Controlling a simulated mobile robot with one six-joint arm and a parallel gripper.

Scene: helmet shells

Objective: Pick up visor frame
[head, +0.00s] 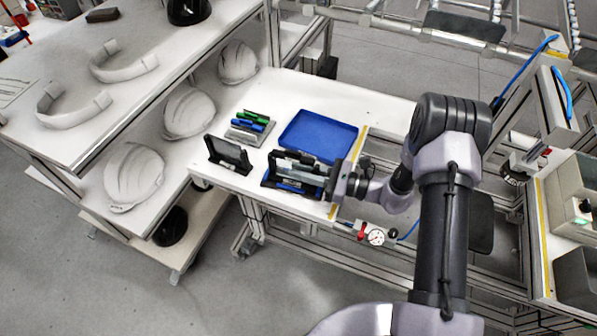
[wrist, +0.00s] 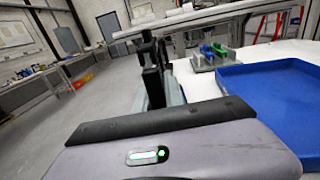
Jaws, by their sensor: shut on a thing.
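My gripper (head: 331,180) is at the right end of the black and blue holder (head: 268,183) on the white worktable. It is shut on a dark, narrow frame-like piece (head: 298,160), which I take to be the visor frame. The piece stands over the holder; I cannot tell whether it still touches it. In the wrist view, the dark fingers (wrist: 152,75) show beyond my grey wrist housing, with a grey-green edge beside them. The housing hides most of the held piece. A similar dark piece (head: 228,155) stands in a black stand to the left.
A blue tray (head: 318,135) lies just behind the holder and also shows in the wrist view (wrist: 275,95). A grey rack (head: 248,130) with green and blue items is further left. White helmet shells (head: 134,178) sit on the left shelf. Table room behind the tray is clear.

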